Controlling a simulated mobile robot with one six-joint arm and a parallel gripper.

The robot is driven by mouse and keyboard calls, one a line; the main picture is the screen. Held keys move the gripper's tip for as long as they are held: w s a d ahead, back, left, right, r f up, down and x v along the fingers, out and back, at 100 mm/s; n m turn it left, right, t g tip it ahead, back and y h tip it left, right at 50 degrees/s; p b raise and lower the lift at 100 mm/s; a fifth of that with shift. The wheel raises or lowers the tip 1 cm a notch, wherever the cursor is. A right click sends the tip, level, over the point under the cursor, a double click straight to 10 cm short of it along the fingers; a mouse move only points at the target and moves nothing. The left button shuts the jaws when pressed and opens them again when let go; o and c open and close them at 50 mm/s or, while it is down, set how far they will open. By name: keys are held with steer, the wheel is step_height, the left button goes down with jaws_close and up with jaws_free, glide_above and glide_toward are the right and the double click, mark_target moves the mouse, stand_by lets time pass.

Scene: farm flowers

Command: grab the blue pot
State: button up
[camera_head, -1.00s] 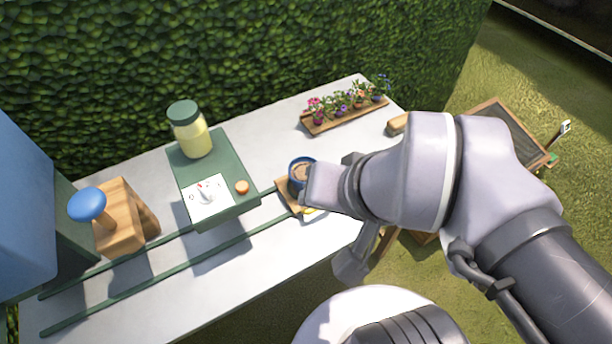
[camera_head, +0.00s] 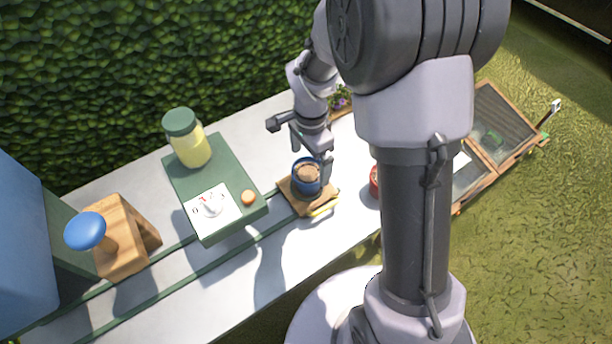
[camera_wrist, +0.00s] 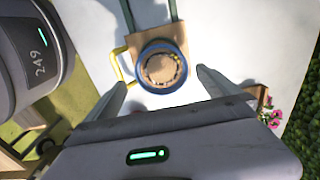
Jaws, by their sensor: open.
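The blue pot (camera_head: 306,178) is round and filled with brown soil. It stands on a small wooden board (camera_head: 290,195) on the white table. In the wrist view the blue pot (camera_wrist: 162,83) sits ahead of my gripper, between the lines of the two fingers. My gripper (camera_head: 312,150) is open, above and behind the pot in the head view. In the wrist view the spread fingertips of my gripper (camera_wrist: 165,78) lie at either side of the pot's near edge. I cannot tell whether they touch it.
A yellow handle (camera_wrist: 122,66) shows beside the board. A green tray (camera_head: 222,165) with a jar (camera_head: 187,138) and a card stands to the left. Green rails (camera_head: 170,252) run along the table. Flowers (camera_head: 340,102) are partly hidden behind my arm.

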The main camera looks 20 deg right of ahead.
mark_target(307, 181)
steer(key=f+b, duration=0.1)
steer(key=f, duration=0.1)
steer(key=f+b, duration=0.1)
steer(key=f, duration=0.2)
steer(key=f+b, duration=0.1)
steer(key=f, duration=0.2)
steer(key=shift+w+a+f, duration=0.1)
steer(key=shift+a+f, duration=0.15)
steer(key=shift+a, duration=0.1)
steer(key=shift+r, duration=0.15)
steer(key=shift+c, duration=0.9)
steer(key=c, duration=1.7)
